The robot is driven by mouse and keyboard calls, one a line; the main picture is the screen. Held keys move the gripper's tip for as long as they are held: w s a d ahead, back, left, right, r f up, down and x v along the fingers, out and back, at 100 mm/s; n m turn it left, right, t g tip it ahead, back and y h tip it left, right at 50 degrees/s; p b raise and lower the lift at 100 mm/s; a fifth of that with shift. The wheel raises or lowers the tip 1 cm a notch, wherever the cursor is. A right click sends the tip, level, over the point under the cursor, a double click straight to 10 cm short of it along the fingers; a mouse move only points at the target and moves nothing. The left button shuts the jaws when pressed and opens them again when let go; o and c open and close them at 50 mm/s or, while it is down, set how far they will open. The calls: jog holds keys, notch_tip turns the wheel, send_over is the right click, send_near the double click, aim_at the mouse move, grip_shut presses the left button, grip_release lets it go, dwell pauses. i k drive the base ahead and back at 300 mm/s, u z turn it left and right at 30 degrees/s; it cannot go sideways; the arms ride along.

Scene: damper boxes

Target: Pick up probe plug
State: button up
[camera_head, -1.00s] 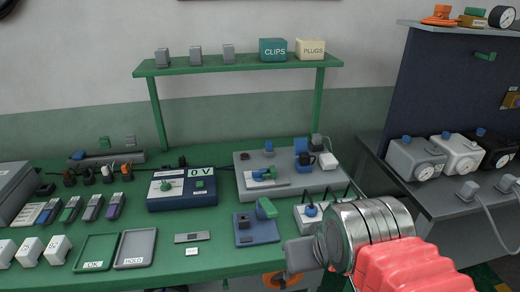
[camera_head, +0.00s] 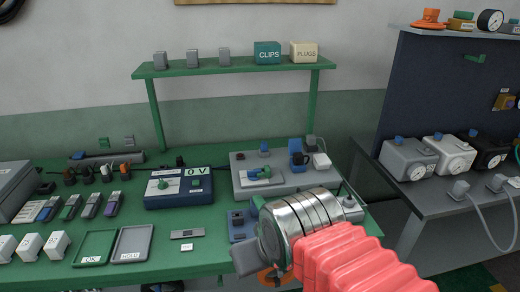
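I cannot tell for sure which item is the probe plug. Grey plug-like pieces with pale cables, one of them a grey plug (camera_head: 460,188), lie on the right-hand table. Several small dark, white and orange-topped plugs, among them a white plug (camera_head: 106,173), stand in a row at the bench's left. My gripper (camera_head: 245,260) shows as a grey end beyond the metal wrist, over the front of the green bench. Its fingers are not clearly seen, and no held object shows.
A grey fixture (camera_head: 242,188) and a blue meter box (camera_head: 165,201) stand mid-bench. Green OK (camera_head: 80,257) and grey HOLD (camera_head: 120,258) trays lie front left. A green shelf (camera_head: 220,68) spans the back. Dial boxes, including a grey one (camera_head: 400,165), line the right table.

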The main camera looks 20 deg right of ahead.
aim_at(264, 145)
jog(key=z, duration=0.05)
jog(key=i, duration=0.95)
jog(key=u, duration=0.05)
